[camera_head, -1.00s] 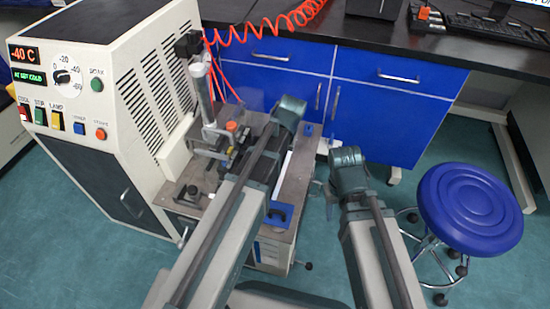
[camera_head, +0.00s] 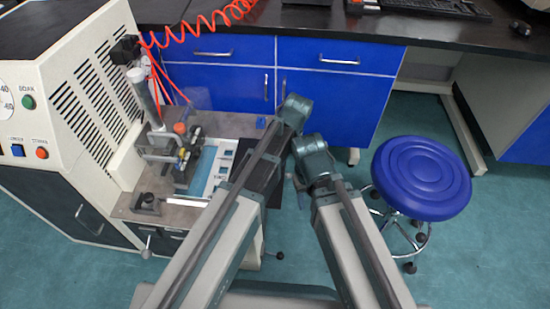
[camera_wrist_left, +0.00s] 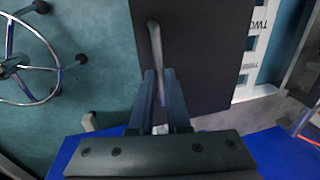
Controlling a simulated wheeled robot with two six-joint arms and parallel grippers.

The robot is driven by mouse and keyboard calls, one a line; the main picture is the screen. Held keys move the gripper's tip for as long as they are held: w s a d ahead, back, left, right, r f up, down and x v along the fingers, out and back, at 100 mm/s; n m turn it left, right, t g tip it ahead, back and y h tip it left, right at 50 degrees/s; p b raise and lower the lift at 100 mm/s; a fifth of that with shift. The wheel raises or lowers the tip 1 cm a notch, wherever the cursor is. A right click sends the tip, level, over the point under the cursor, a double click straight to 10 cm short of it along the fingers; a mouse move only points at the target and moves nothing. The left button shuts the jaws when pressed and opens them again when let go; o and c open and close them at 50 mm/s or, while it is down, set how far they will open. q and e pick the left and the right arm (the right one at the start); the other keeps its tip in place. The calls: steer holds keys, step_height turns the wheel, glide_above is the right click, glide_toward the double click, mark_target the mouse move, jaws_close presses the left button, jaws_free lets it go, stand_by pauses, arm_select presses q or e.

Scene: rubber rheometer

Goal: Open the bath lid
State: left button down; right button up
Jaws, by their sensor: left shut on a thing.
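The bath lid is a flat dark panel (camera_wrist_left: 200,50) in the left wrist view, with a slim upright handle (camera_wrist_left: 155,42) on it. My left gripper (camera_wrist_left: 157,78) is shut on this handle. In the head view the lid (camera_head: 245,150) shows only in part behind my left arm, right of the bath. The bath opening (camera_head: 206,162) shows a light blue surface beside a white labelled strip (camera_head: 220,170). My left gripper is hidden in the head view. My right arm is folded at the right, and its gripper does not show.
The cream rheometer cabinet (camera_head: 70,90) stands left of the bath. A clamp post with an orange knob (camera_head: 180,129) rises at the bath's left side. A blue stool (camera_head: 420,178) stands at the right. Blue drawers (camera_head: 335,90) line the back under a black bench.

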arm_select(q)
steer(key=c, duration=0.9)
jaws_free()
steer(key=shift+r, duration=0.15)
arm_select(e)
steer(key=shift+r, duration=0.1)
